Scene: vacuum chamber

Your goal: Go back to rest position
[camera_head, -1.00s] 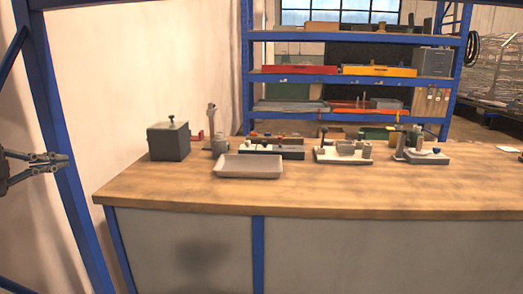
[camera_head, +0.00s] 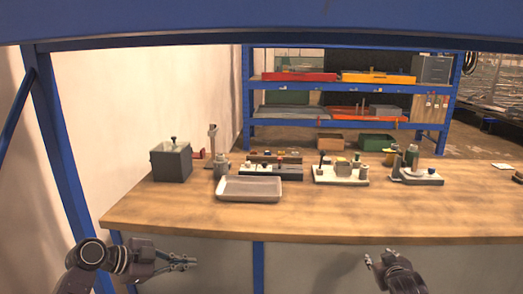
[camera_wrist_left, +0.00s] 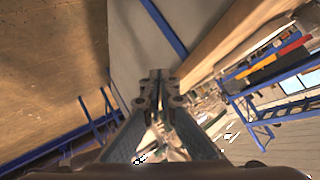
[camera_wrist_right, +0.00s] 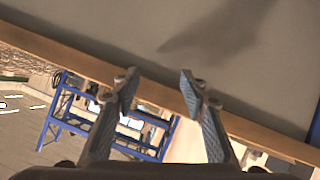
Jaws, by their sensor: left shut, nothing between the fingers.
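My left gripper (camera_head: 184,262) is in front of the workbench (camera_head: 330,215), lower than its top, at the lower left of the head view. In the left wrist view its fingers (camera_wrist_left: 158,75) meet at the tips with nothing between them. My right gripper (camera_head: 372,256) is also in front of the bench, at the lower right of the head view. In the right wrist view its fingertips (camera_wrist_right: 158,80) stand apart, with nothing held between them. Neither gripper touches anything on the bench.
On the bench stand a dark box (camera_head: 171,163), a grey tray (camera_head: 249,189), a white fixture plate (camera_head: 340,175) and another fixture (camera_head: 417,177). A blue shelf rack (camera_head: 345,86) is behind. A blue beam (camera_head: 260,20) crosses the top; a blue post (camera_head: 58,150) is at left.

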